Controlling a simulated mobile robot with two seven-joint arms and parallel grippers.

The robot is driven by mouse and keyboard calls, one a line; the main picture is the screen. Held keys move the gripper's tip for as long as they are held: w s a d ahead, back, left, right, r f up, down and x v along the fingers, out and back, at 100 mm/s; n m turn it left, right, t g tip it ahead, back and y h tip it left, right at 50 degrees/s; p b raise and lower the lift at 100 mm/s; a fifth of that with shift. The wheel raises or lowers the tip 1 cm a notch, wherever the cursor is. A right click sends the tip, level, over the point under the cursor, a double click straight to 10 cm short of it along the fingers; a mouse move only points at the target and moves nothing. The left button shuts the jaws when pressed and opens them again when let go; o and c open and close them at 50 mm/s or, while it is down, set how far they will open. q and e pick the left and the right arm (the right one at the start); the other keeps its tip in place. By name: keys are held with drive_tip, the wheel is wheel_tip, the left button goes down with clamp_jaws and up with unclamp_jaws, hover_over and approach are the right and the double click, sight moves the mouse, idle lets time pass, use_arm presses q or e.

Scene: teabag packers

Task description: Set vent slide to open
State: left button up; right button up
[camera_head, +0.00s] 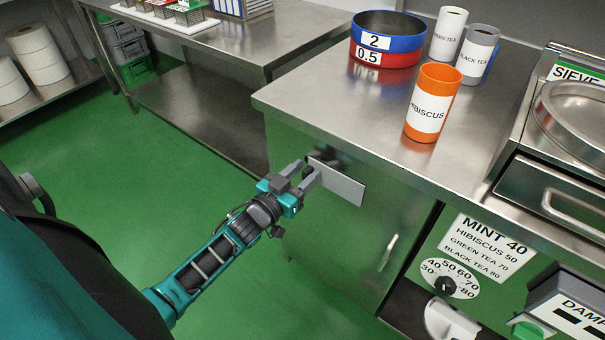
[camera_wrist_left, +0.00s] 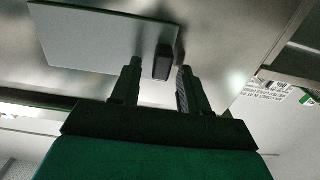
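The vent slide appears to be the flat grey plate (camera_head: 340,184) on the side of the steel cabinet. It also shows in the left wrist view (camera_wrist_left: 95,42), with a small black knob (camera_wrist_left: 163,62) at its edge. My left gripper (camera_head: 309,172) is at the plate's left end in the head view. In the left wrist view its two fingers (camera_wrist_left: 158,85) stand apart on either side of the knob, with a narrow gap to each side. My right gripper is not in view.
Above the cabinet, the counter carries an orange hibiscus canister (camera_head: 431,103), a blue and red sieve ring (camera_head: 387,40) and two tea canisters (camera_head: 448,34). A dial (camera_head: 447,282) and damper box (camera_head: 570,308) are at the lower right.

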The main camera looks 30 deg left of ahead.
use_arm(q)
clamp_jaws()
idle(0.4)
drive_tip(key=a, duration=0.7)
drive_tip(key=shift+w+a+f, duration=0.1)
drive_tip(key=shift+w+a, duration=0.15)
drive_tip(key=shift+w, duration=0.05)
drive_tip(key=shift+a, duration=0.25)
unclamp_jaws()
drive_tip(key=shift+s, duration=0.1)
